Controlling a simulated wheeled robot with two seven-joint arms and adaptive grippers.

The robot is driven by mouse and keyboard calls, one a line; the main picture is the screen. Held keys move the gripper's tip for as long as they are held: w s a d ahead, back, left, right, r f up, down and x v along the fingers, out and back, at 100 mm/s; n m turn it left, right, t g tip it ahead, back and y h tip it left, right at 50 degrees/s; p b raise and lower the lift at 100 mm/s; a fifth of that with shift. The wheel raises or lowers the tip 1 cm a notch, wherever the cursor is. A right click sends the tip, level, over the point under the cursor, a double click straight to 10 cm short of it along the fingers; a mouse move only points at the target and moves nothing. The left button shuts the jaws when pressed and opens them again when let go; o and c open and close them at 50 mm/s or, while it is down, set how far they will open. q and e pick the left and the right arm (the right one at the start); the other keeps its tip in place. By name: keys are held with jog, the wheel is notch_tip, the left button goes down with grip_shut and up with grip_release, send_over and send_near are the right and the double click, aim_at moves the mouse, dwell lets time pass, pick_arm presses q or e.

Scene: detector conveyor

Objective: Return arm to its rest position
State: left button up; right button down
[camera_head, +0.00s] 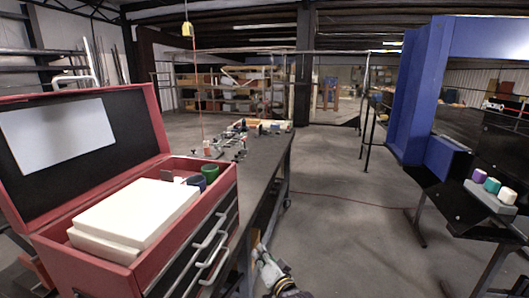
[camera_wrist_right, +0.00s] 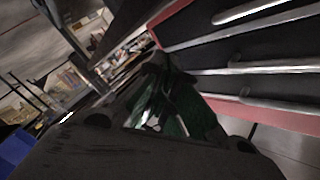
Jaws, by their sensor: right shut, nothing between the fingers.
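My right gripper (camera_head: 262,254) is low at the bottom middle of the head view, in front of the workbench and to the right of the red toolbox (camera_head: 140,272). Its fingers are shut with nothing between them. In the right wrist view the gripper's fingers (camera_wrist_right: 168,105) show dark and partly green, close to the toolbox drawers with silver handles (camera_wrist_right: 270,67). The gripper appears apart from the drawers. My left gripper does not show in the head view.
The middle floor is clear.

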jog(key=s+d+f+n+g+h, duration=0.1)
jog(key=s+d+f+n+g, duration=0.15)
jog(key=f, duration=0.85)
jog(key=s+d+f+n+g+h, duration=0.1)
jog(key=d+f+n+h, duration=0.15)
jog(key=f, duration=0.85)
jog(key=s+d+f+n+g+h, duration=0.15)
jog(key=d+f, duration=0.25)
jog(key=f, duration=0.7)
jog(key=s+d+f+g, duration=0.2)
jog(key=s+d+f, duration=0.3)
jog(key=s+f, duration=0.55)
jog(key=s+d+f+g+h, duration=0.1)
jog(key=s+d+f, duration=0.3)
jog(key=s, duration=0.9)
jog(key=s+d+f+g+h, duration=0.1)
jog(key=s+d+f+g, duration=0.2)
jog(key=s+f, duration=0.6)
jog(key=s+d+f+g+h, duration=0.1)
jog(key=s+d+f+g, duration=0.2)
jog(key=s, duration=1.6)
jog(key=d+f, duration=0.3)
jog(key=f, duration=0.1)
jog(key=shift+d+f, duration=0.25)
jog(key=shift+d, duration=0.15)
